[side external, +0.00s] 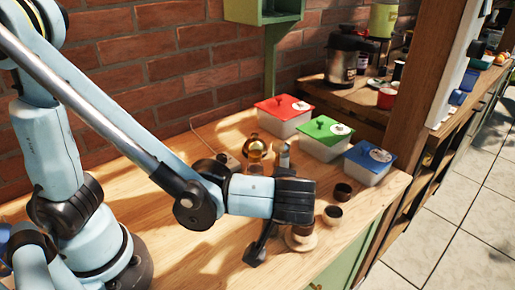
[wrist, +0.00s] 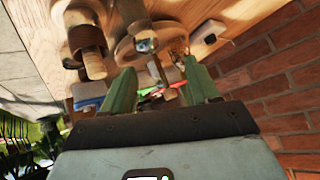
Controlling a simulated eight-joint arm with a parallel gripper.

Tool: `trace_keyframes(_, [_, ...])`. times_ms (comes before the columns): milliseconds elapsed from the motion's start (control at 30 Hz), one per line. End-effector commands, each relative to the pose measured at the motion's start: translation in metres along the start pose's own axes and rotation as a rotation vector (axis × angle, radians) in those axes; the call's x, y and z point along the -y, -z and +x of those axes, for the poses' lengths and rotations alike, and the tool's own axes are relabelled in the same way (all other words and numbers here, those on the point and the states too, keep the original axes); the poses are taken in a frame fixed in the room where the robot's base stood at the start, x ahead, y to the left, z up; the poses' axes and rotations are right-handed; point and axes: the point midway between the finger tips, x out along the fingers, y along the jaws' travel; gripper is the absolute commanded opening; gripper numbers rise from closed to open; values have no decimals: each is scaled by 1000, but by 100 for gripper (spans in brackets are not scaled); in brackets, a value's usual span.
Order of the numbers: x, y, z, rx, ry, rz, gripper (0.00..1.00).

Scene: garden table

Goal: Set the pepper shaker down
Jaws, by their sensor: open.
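I cannot pick out the pepper shaker with certainty. In the wrist view, a brown wooden piece with a shiny round end (wrist: 146,45) stands just beyond my gripper (wrist: 160,80), between the two green fingers. A dark brown cylinder (wrist: 86,38) stands to its left. My gripper is open, with its fingers spread wide and nothing pinched between them. In the side view my gripper (side external: 272,203) is low over the table, and my arm hides what is under it. A brown round object (side external: 300,238) shows just beside it.
Two dark-topped cups (side external: 343,191) (side external: 332,214) stand to the right. A gold pot (side external: 256,149) is behind my gripper. Boxes with red (side external: 283,107), green (side external: 326,130) and blue lids (side external: 370,156) line the back. Bare wooden table (side external: 190,258) lies at the front left.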

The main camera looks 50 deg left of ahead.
Motion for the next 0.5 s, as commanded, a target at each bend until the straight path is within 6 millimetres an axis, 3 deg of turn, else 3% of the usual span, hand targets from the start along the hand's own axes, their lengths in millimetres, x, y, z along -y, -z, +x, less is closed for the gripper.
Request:
trace_keyframes(200, [30,23,26,184,-135,199,60])
trace_keyframes(500, [72,42,43,243,-439,361,60])
